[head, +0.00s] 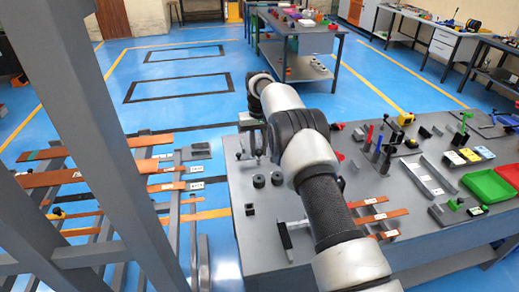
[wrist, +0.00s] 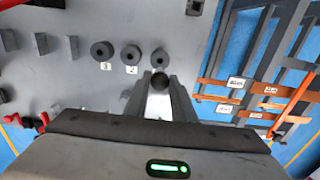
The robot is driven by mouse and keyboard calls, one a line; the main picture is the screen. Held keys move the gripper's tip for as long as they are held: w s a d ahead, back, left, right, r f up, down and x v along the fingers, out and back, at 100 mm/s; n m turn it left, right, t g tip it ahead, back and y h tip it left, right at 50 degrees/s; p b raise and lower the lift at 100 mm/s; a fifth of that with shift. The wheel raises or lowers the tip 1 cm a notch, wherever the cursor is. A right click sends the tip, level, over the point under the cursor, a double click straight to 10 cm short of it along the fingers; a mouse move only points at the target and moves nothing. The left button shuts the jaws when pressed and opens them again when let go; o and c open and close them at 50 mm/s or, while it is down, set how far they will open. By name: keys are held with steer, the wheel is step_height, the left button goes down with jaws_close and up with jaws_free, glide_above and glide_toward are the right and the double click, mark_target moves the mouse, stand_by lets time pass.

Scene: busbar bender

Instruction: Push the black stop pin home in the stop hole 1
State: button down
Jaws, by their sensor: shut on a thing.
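In the wrist view, my gripper (wrist: 160,88) is shut on the black stop pin, whose dark round end (wrist: 161,80) shows between the fingertips. Three dark round bosses with centre holes stand in a row on the grey bench top just beyond the fingers. The left boss (wrist: 102,51) has a tag marked 3, and the middle boss (wrist: 131,54) a tag marked 2. The right boss (wrist: 160,57) is closest to the pin; its tag is hidden. I cannot tell the pin's height or whether it touches this boss. In the head view, my arm hides part of the row.
A rack with orange and copper-coloured bars (head: 55,178) stands left of the bench (head: 300,268). Red and green trays (head: 490,187), upright pins and small blocks occupy the bench's right side. In the wrist view, dark blocks (wrist: 40,43) stand left of the bosses.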

mark_target(259, 159)
steer(key=shift+f+b, duration=1.5)
steer(key=shift+f, duration=1.4)
steer(key=shift+f+b, duration=1.6)
steer(key=shift+f, duration=0.5)
steer(key=c, duration=1.4)
jaws_free()
steer(key=shift+r, duration=0.1)
step_height(259, 159, up, 17)
steer(key=p, duration=0.3)
steer(key=shift+r, duration=0.15)
